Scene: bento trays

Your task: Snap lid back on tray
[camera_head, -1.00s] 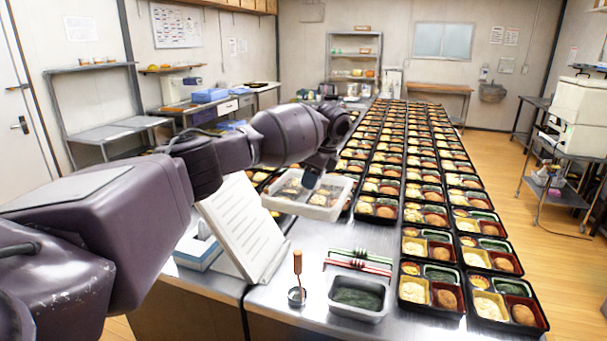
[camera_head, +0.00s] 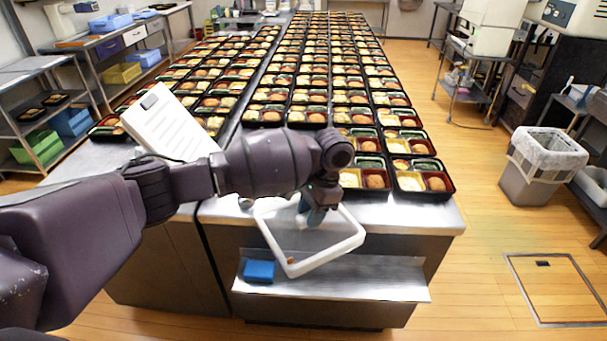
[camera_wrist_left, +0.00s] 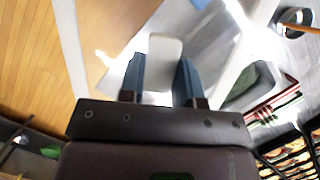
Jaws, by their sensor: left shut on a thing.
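My left gripper (camera_head: 318,212) is shut on the edge of a clear lid with a white rim (camera_head: 347,247). In the head view the lid is tilted in the air at the counter's front edge. In the left wrist view, the blue fingers (camera_wrist_left: 160,82) of the gripper close on a pale tab of the lid (camera_wrist_left: 160,50). A small grey tray with dark green contents (camera_wrist_left: 250,85) shows to the right of the fingers, apart from them. In the head view my arm hides this tray. My right gripper is out of view.
Packed bento boxes (camera_head: 373,182) fill the counter behind my arm. A white board with lines (camera_head: 168,125) leans at the left. Red and green sticks (camera_wrist_left: 272,112) lie near the grey tray. A blue item (camera_head: 259,271) sits on the low front shelf (camera_head: 370,290).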

